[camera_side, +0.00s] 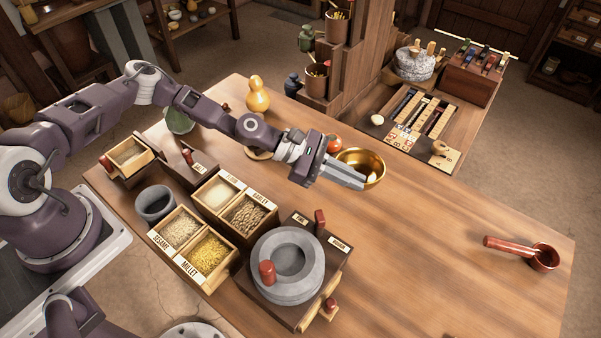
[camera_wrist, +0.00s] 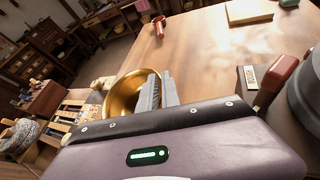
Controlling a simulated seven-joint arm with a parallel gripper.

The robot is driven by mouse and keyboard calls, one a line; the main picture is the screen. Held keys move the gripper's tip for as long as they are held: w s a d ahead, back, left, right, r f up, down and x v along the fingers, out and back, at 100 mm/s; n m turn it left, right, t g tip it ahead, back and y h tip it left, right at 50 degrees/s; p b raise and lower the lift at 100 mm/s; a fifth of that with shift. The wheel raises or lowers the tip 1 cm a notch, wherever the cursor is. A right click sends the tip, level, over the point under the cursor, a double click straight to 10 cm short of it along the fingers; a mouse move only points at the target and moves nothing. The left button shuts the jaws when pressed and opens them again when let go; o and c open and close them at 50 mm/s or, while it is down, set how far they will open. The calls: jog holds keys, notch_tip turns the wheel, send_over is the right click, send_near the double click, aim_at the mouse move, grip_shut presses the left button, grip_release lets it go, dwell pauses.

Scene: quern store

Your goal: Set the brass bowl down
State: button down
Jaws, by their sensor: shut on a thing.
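The brass bowl (camera_side: 368,161) is in the side view near the middle of the wooden table, at the tip of my gripper (camera_side: 359,180). My gripper is shut on the bowl's near rim. A small pale thing shows inside the bowl. In the wrist view the brass bowl (camera_wrist: 122,92) is partly hidden behind the fingers of my gripper (camera_wrist: 158,92). The bowl looks a little tilted. I cannot tell whether its base touches the table (camera_side: 440,235).
A stone quern (camera_side: 287,268) and grain boxes (camera_side: 207,255) stand at the front left. A red ladle (camera_side: 543,257) lies at the right. A yellow gourd (camera_side: 257,97) and an orange-red round thing (camera_side: 334,145) are near the far side. The table right of the bowl is clear.

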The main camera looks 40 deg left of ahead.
jog(key=s+d+r+n+t+y, duration=0.1)
jog(key=s+d+r, duration=0.15)
jog(key=d, duration=0.75)
jog(key=s+d+r+n+t, duration=0.1)
jog(key=s+d, duration=0.2)
jog(key=d, duration=0.6)
jog(key=shift+n+t+y, duration=0.5)
jog(key=shift+t+y, duration=0.1)
jog(key=shift+s+d+f, duration=0.8)
jog(key=shift+s+f, duration=0.1)
jog(key=shift+f, duration=0.6)
jog(key=shift+s+d+f, duration=0.8)
jog(key=shift+s+f, duration=0.15)
jog(key=shift+f, duration=0.5)
jog(key=shift+s+d+f, duration=0.8)
jog(key=shift+s+f, duration=0.1)
jog(key=shift+f, duration=0.6)
jog(key=shift+f, duration=0.35)
jog(key=c, duration=1.5)
grip_release()
jog(key=shift+c, duration=0.2)
notch_tip(320, 180, up, 10)
